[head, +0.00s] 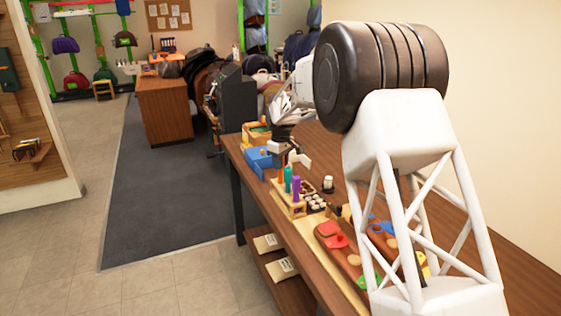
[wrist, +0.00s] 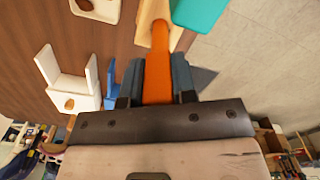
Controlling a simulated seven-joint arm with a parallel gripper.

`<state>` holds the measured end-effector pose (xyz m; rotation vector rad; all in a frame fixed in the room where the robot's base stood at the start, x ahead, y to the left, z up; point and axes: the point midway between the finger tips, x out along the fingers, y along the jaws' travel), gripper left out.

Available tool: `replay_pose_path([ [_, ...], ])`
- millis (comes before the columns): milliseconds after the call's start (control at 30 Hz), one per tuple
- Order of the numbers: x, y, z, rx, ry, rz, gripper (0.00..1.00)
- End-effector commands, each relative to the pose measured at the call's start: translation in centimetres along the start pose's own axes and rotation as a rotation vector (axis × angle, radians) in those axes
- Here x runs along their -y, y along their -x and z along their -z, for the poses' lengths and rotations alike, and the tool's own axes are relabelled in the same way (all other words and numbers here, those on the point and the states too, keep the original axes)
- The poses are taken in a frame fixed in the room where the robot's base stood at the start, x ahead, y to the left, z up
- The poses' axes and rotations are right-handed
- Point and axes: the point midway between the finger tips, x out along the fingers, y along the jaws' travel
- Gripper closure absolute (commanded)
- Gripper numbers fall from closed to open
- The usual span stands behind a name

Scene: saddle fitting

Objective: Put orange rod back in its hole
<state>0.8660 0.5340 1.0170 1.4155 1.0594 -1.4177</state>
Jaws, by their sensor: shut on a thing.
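My gripper (wrist: 157,82) is shut on the orange rod (wrist: 158,62) in the wrist view, one dark finger on each side. The rod points away from the gripper toward a pale tan part at the top edge; I cannot tell whether they touch. A teal piece (wrist: 198,12) is close beside it at the upper right. In the head view my gripper (head: 285,135) is over the far part of the bench, behind the wooden rod holder (head: 292,209). A teal rod (head: 287,178) and a purple rod (head: 296,188) stand upright there. The held rod is not clear in that view.
A white piece (wrist: 75,78) and a blue piece (wrist: 112,92) lie left of the gripper in the wrist view. In the head view a blue box (head: 262,160) stands behind the holder, and small round pieces (head: 316,202) lie to its right. The bench's left edge is close.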

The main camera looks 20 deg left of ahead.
Motion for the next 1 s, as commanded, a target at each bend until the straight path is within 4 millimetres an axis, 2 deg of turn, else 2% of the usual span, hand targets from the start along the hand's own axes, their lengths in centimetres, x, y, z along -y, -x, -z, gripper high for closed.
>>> replay_pose_path([
  [700, 0.0, -1.7, 0.0, 0.000, 0.000, 0.000, 0.92],
  [1000, 0.0, -1.9, 0.0, 0.000, 0.000, 0.000, 0.92],
])
